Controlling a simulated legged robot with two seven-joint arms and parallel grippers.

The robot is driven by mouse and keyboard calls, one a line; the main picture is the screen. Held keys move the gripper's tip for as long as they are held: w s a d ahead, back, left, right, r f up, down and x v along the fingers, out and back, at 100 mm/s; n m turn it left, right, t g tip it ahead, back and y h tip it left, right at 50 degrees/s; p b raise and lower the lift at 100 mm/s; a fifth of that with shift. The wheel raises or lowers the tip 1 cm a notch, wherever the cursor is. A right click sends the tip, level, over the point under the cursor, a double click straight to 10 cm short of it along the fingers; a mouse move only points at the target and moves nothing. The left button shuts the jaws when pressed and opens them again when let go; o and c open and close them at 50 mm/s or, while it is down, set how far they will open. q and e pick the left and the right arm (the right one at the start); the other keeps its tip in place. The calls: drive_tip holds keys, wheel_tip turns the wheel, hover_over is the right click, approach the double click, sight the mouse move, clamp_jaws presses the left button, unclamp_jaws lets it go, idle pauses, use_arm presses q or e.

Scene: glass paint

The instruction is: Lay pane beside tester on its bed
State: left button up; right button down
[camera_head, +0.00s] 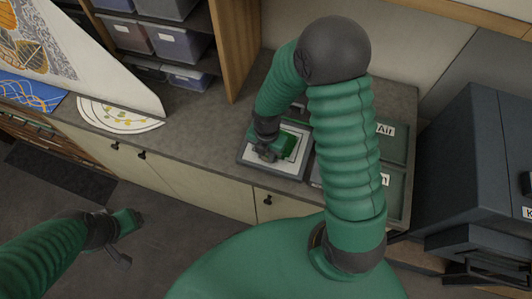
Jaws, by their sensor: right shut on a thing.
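My right arm reaches down over the counter. Its gripper (267,149) is low over a pale square bed (301,130) in a grey frame, shut on what I take to be the pane. The pane itself is hard to make out, as the gripper and its green part cover the middle of the bed. I cannot tell whether the pane touches the bed. The tester cannot be picked out; my right arm hides part of the counter. My left gripper (124,234) is at the lower left over the floor, its fingers apart and empty.
Green panels with labels, one reading "Air" (386,129), lie right of the bed, partly behind my arm. A dark cabinet (470,170) stands at the right. Shelves with bins (185,46) are at the back left. A round patterned sheet (118,117) lies on the counter's left.

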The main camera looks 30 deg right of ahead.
drive_tip(key=shift+d+f, duration=0.2)
drive_tip(key=c, duration=1.1)
unclamp_jaws()
drive_tip(key=shift+a, duration=0.15)
drive_tip(key=shift+c, duration=0.2)
wheel_tip(320, 180, up, 17)
drive_tip(key=shift+b, duration=0.4)
